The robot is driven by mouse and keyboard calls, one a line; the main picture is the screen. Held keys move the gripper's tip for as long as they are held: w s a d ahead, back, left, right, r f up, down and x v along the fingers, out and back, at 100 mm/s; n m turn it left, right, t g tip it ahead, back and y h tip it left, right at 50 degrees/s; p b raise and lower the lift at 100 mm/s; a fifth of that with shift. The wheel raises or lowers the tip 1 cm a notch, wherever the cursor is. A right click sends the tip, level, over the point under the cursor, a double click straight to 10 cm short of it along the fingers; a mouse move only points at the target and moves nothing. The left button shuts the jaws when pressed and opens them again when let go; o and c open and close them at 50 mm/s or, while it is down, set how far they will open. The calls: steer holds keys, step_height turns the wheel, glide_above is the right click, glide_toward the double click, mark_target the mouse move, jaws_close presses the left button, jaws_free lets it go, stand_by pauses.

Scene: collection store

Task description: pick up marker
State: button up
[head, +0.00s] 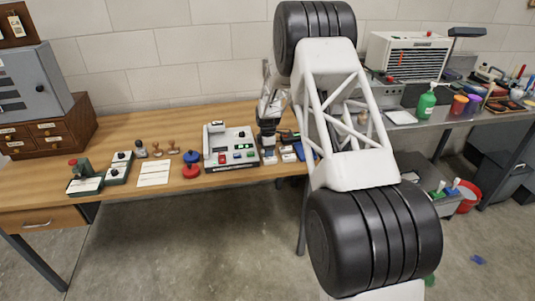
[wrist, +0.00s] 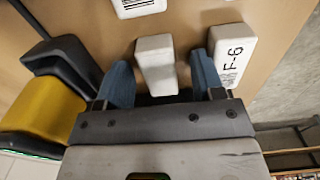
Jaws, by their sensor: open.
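No pen-like marker can be made out with certainty; I cannot tell whether the task's marker is one of the small white blocks. In the wrist view, my gripper (wrist: 160,67) is open, with one blue finger on each side of a plain white block (wrist: 157,62). A gap shows on both sides of this block. A white block labelled F-6 (wrist: 232,50) is just right of the right finger. A white block with a barcode (wrist: 138,7) lies beyond. In the head view, my gripper (head: 268,148) is low over the wooden bench, its fingertips unclear.
A yellow and black object (wrist: 40,110) is close to the left finger. A control box with buttons (head: 230,147) stands left of my gripper on the wooden bench (head: 120,200). Stamps and a white card (head: 154,172) lie farther left. The bench's front edge is near.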

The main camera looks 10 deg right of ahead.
stand_by(0.3)
steer(key=c, duration=1)
steer(key=shift+r, duration=1.75)
steer(key=s+r, duration=0.1)
steer(key=s, duration=1.5)
steer(key=shift+a+r, duration=0.2)
steer(key=shift+r, duration=0.05)
